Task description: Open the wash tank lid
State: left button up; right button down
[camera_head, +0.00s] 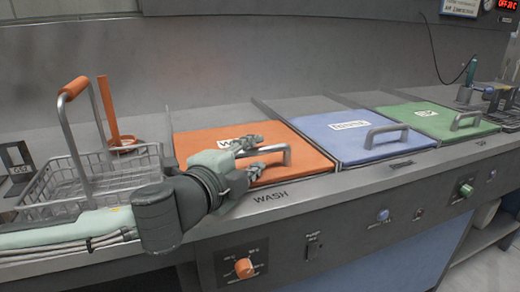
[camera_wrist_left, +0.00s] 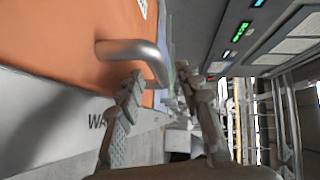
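The orange wash tank lid (camera_head: 305,165) lies closed on the counter, with a "WASH" label on the counter in front of it. Its grey bar handle (camera_head: 284,150) stands up from the lid and also shows in the left wrist view (camera_wrist_left: 138,50). My left gripper (camera_head: 257,156) is open at the handle, its two fingers spread. In the left wrist view the handle's bend lies near the fingertips of the left gripper (camera_wrist_left: 166,78), partly behind one finger. I cannot tell whether they touch. My right gripper is not in view.
A wire basket (camera_head: 95,180) with an orange-gripped handle stands left of the lid. A blue lid (camera_head: 350,145) and a green lid (camera_head: 430,120) lie to the right. An orange knob (camera_head: 244,268) is on the front panel below. A wall rises behind.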

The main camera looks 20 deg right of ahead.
aim_at(257, 153)
pick_arm(q)
jog(key=shift+x, duration=1.5)
grip_shut()
